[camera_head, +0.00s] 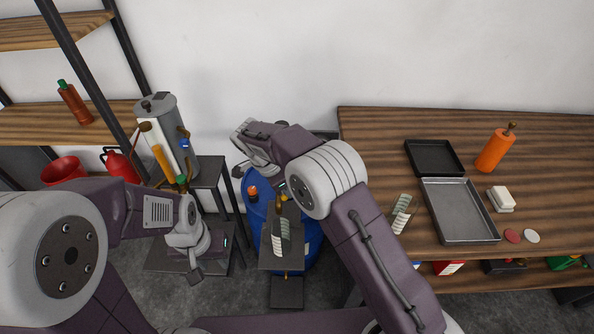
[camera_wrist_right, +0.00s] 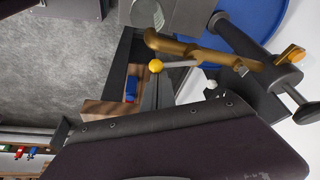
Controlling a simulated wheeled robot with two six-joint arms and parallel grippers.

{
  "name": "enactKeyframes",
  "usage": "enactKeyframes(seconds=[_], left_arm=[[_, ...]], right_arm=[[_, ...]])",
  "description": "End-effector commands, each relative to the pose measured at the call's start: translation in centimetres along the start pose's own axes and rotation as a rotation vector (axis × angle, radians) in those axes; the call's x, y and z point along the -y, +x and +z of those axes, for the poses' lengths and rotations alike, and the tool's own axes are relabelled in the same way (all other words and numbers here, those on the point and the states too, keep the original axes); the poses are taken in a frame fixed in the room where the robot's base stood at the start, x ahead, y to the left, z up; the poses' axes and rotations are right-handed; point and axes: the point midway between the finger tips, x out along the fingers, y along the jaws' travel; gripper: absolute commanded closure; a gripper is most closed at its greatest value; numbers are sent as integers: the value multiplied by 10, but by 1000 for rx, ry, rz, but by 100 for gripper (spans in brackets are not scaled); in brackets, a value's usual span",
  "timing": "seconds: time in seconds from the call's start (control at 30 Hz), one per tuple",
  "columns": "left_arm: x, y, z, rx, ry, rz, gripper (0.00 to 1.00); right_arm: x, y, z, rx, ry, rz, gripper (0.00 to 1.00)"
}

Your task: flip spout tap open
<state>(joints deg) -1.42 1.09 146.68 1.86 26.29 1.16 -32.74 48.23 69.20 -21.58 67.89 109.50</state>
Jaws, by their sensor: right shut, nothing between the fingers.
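A blue drum (camera_head: 308,245) stands between the shelf and the table, partly hidden behind my right arm and a dark plate. In the right wrist view a brass tap (camera_wrist_right: 200,50) with a yellow ball knob (camera_wrist_right: 156,66) shows beside the blue drum (camera_wrist_right: 262,14). My right gripper (camera_wrist_right: 157,78) is shut and empty, its fingertips close to the yellow knob; I cannot tell whether they touch. In the head view its fingers are hidden by my wrist. My left gripper (camera_head: 194,272) hangs low at the left, apart from the drum; its jaw opening is unclear.
A grey metal urn (camera_head: 168,125) with a blue-marked tap stands at the left, near red vessels (camera_head: 62,170). The wooden table (camera_head: 365,135) at the right holds a grey tray (camera_head: 462,232), a black tray (camera_head: 433,143) and an orange bottle (camera_head: 495,150). A dark plate (camera_head: 272,262) stands before the drum.

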Motion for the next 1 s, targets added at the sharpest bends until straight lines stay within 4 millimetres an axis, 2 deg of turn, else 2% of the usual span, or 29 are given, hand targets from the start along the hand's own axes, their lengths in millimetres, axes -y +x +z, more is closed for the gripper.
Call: enactKeyframes(seconds=[0.03, 0.27, 0.6, 1.0], left_arm=[[0, -6, -1, 0, 0, 0, 64], [0, -4, 0, 0, 0, 0, 64], [0, -21, -2, 0, 0, 0, 64], [0, -21, -2, 0, 0, 0, 64]], right_arm=[[0, -3, 2, 1, 32, 13, 100], [0, -1, 2, 1, 41, 15, 100], [13, -2, -1, 1, 39, 14, 100], [16, 0, -1, 1, 38, 13, 100]])
